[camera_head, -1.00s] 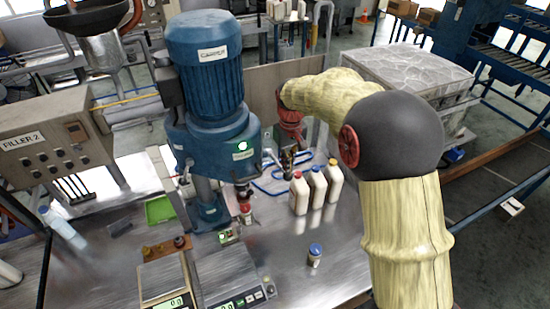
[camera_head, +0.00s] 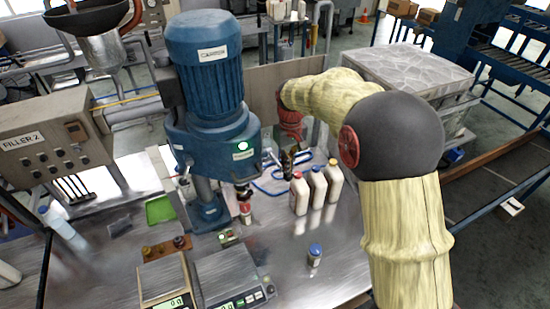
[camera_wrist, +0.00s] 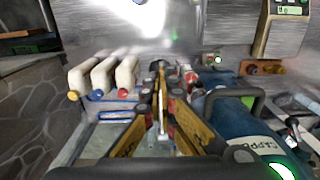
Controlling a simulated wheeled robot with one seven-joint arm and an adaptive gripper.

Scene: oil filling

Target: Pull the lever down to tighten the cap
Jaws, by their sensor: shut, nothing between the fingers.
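The blue capping machine (camera_head: 212,130) stands on the steel bench in the head view, its round button lit green. A red and white part (camera_head: 245,210) sits below its head; I cannot tell cap from chuck here. A thin lever-like rod (camera_head: 270,157) shows at the machine's right side, close to my gripper (camera_head: 287,165). In the wrist view my gripper's gold fingers (camera_wrist: 159,75) are together and empty, pointing over the bench beside the machine (camera_wrist: 235,125). A pale rod (camera_wrist: 161,118) shows between the finger links; whether it touches them is unclear.
Three white bottles (camera_head: 318,188) with red, blue and yellow caps stand right of my gripper. A small blue-capped jar (camera_head: 314,256) and two scales (camera_head: 165,281) are nearer the front. The bench around the jar is clear.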

